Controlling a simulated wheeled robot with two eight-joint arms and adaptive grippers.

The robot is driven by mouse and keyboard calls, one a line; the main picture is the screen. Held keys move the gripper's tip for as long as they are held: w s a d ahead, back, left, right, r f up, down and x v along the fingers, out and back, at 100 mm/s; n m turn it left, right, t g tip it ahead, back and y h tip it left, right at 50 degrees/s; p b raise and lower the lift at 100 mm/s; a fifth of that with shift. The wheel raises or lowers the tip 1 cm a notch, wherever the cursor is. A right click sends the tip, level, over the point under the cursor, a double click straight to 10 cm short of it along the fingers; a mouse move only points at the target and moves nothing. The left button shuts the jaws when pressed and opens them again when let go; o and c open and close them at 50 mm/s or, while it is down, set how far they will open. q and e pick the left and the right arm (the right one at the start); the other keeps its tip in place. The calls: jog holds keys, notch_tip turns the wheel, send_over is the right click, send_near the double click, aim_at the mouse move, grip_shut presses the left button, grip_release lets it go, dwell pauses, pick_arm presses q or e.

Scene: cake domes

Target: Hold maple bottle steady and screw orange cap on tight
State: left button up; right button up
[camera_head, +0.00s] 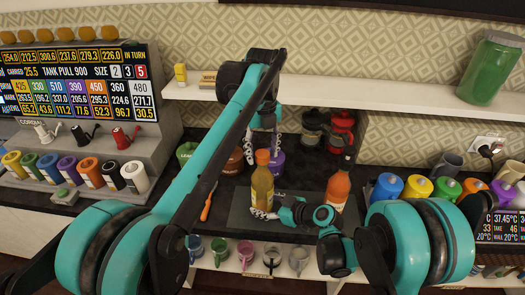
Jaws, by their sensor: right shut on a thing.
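The maple bottle (262,188) is an amber bottle standing upright on a dark mat in the middle of the counter. The orange cap (262,157) sits at the top of its neck; I cannot tell how tightly it is seated. My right gripper (264,214) comes in from the right and is shut on the lower part of the bottle. My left gripper (263,142) points down from above, with its pale fingers apart on either side of the cap, and a gap shows between them and the cap.
A red-orange bottle (338,190) stands right of the maple bottle, close to my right arm. An orange-handled tool (207,204) lies to the left. Purple (278,163) and green (187,153) jars stand behind. Mugs (245,254) sit on a lower shelf. A white shelf (400,98) runs above.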

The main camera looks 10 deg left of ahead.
pick_arm(q)
jog(key=shift+r, duration=3)
notch_tip(320, 180, up, 8)
jog(key=shift+f, duration=0.25)
pick_arm(e)
jog(key=o, duration=1.4)
jog(key=shift+c, duration=0.2)
jog(key=v, duration=1.2)
jog(key=shift+s, duration=0.1)
